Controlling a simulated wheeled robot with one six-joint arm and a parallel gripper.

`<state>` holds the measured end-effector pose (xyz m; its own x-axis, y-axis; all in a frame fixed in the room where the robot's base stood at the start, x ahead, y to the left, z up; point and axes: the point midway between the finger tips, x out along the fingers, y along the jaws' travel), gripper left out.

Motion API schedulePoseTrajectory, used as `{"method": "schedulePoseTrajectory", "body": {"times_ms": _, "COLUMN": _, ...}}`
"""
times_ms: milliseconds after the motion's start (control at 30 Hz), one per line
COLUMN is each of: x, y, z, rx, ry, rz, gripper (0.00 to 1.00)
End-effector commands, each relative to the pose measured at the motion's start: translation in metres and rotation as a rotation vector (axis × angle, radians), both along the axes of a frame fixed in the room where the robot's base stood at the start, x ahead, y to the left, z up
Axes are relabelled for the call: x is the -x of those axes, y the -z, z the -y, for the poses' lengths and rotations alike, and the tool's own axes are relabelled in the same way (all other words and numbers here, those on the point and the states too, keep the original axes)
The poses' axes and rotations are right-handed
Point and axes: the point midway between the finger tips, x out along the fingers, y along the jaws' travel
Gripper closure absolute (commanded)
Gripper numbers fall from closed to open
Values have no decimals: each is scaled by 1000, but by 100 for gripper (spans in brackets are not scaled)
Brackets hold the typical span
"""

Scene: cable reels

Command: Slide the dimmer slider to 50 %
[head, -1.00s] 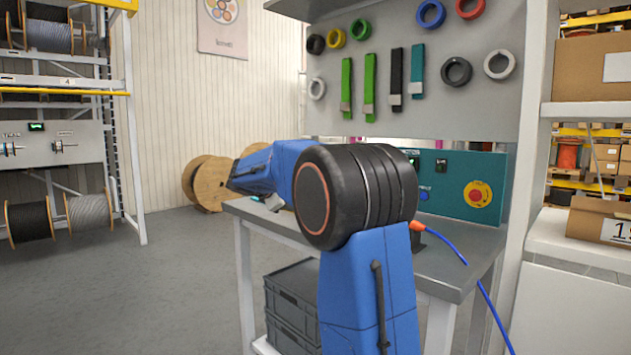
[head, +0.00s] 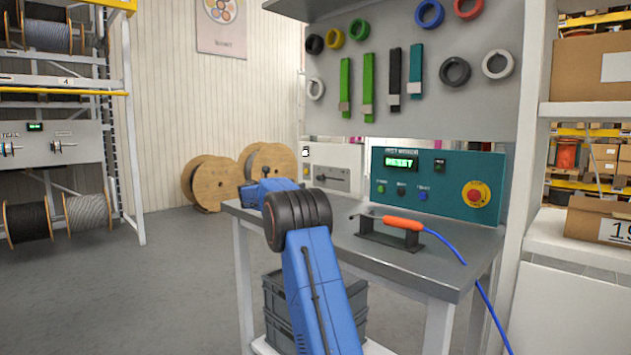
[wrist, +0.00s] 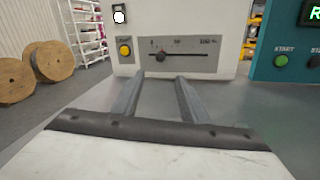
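The dimmer slider's dark knob (wrist: 160,57) sits on a grey plate (wrist: 178,68) in the wrist view. The scale reads 0, 50 and 100 %, and the knob is a little right of the 0 mark, left of 50. The plate is on the front of a white box (head: 345,160), which stands at the back left of the workbench (head: 400,270) in the head view. My gripper (wrist: 160,79) is open and empty, its two fingers pointing at the slider below the knob, apparently short of the plate. In the head view my arm mostly hides the gripper.
A yellow button (wrist: 125,50) is left of the slider. A teal panel (head: 440,183) with a red emergency stop (head: 476,194) stands to the right of the box. An orange-handled tool (head: 403,223) with a blue cable rests on a stand on the bench.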

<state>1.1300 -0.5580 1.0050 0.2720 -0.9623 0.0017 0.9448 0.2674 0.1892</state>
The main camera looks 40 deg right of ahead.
Motion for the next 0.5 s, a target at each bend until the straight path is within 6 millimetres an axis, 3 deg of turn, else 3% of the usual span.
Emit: {"method": "schedulePoseTrajectory", "body": {"times_ms": 500, "x": -23, "y": 1, "z": 85, "rx": -1, "ry": 3, "rz": 3, "gripper": 60}}
